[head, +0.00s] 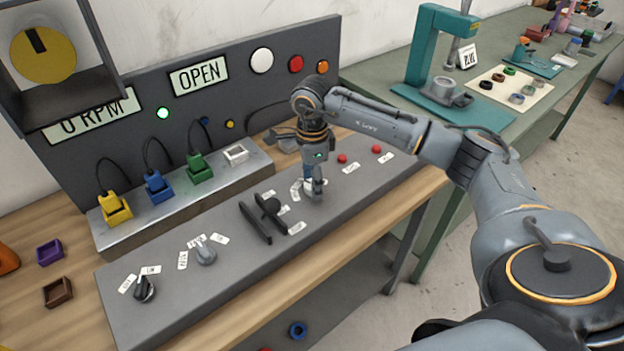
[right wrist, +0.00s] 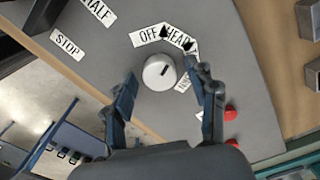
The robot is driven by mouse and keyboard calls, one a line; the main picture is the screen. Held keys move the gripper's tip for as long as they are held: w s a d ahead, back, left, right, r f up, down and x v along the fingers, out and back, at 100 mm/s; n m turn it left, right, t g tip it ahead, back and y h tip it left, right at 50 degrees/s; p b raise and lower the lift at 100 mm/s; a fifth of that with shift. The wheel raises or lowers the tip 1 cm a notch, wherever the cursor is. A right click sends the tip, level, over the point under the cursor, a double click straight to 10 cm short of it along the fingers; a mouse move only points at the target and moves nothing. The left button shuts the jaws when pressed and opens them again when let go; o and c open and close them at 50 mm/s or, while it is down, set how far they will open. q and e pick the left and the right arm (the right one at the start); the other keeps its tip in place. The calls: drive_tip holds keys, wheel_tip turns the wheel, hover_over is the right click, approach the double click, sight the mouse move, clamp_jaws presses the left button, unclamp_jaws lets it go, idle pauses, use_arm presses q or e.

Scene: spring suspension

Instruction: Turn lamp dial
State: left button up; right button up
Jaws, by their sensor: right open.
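The lamp dial is a round, pale knob with a short dark mark (right wrist: 157,75), seen in the right wrist view. Labels fan around it: OFF (right wrist: 149,37), HEAD (right wrist: 179,40) and a third partly hidden by a finger (right wrist: 183,84). In the head view my right gripper (head: 314,192) points down at the grey control panel and mostly hides the dial. In the right wrist view my right gripper (right wrist: 162,85) is open, with one finger on each side of the dial; contact cannot be told. My left gripper is not in view.
A black lever (head: 268,212) stands left of the gripper. Red buttons (head: 342,158) lie to its right. Two other knobs, one grey (head: 205,252) and one black (head: 145,288), sit further left on the panel. Coloured plugs (head: 158,186) stand behind on a metal block.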

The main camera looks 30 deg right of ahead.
wheel_tip(320, 180, up, 12)
idle(0.5)
drive_tip(key=shift+s+f, duration=0.1)
idle(0.4)
